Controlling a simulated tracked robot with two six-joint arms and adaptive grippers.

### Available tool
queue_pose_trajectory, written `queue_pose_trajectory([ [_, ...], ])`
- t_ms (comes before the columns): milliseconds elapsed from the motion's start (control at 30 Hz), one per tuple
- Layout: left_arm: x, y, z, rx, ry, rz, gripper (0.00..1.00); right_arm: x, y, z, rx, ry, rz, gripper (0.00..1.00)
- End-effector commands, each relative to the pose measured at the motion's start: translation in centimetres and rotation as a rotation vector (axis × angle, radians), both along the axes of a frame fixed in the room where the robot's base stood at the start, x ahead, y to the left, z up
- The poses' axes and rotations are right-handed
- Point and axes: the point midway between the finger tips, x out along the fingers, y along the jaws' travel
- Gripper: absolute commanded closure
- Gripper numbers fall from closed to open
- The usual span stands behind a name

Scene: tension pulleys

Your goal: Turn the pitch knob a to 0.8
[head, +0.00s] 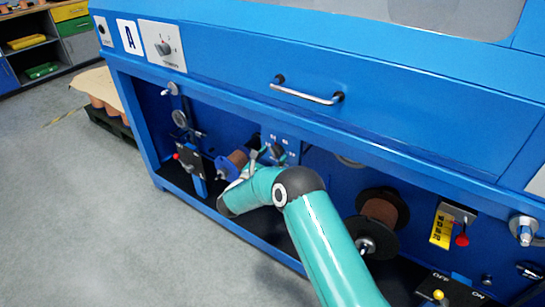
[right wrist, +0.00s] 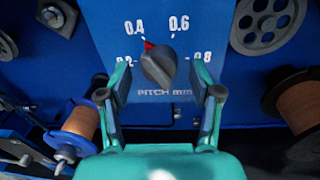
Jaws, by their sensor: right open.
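The pitch knob a (right wrist: 158,66) is a dark grey knob on a blue panel marked "PITCH mm", with 0.2, 0.4, 0.6 and 0.8 around it. Its red pointer tip points up and left, at the 0.4 mark. The knob also shows small in the head view (head: 278,151). My right gripper (right wrist: 160,75) is open, its teal fingers to the left and right of the knob, with gaps between. It reaches the panel from below in the head view (head: 262,158). Whether a finger touches the panel I cannot tell. My left gripper is out of view.
A copper spool (right wrist: 80,122) stands left of the panel and another (right wrist: 298,105) right of it, with a grey pulley (right wrist: 265,22) above. In the head view, the blue machine's drawer handle (head: 306,92) sticks out above the opening. The grey floor (head: 90,220) at left is clear.

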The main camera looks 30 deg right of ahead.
Motion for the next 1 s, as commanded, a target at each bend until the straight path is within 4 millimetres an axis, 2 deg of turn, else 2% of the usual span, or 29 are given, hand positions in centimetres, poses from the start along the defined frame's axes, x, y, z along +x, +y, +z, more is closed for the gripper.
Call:
queue_pose_trajectory([
  [333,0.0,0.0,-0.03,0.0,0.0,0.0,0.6,0.18,-0.45,-0.02,0.0,0.001,0.0,0.36],
  [367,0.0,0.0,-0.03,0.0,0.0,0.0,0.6,0.18,-0.45,-0.02,0.0,0.001,0.0,0.39],
  [700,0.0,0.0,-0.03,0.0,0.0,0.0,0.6,0.13,-0.47,-0.03,0.0,0.0,-0.002,0.96],
  [1000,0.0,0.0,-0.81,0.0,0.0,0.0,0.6,0.08,-0.48,-0.29,0.011,-0.025,-0.002,0.96],
])
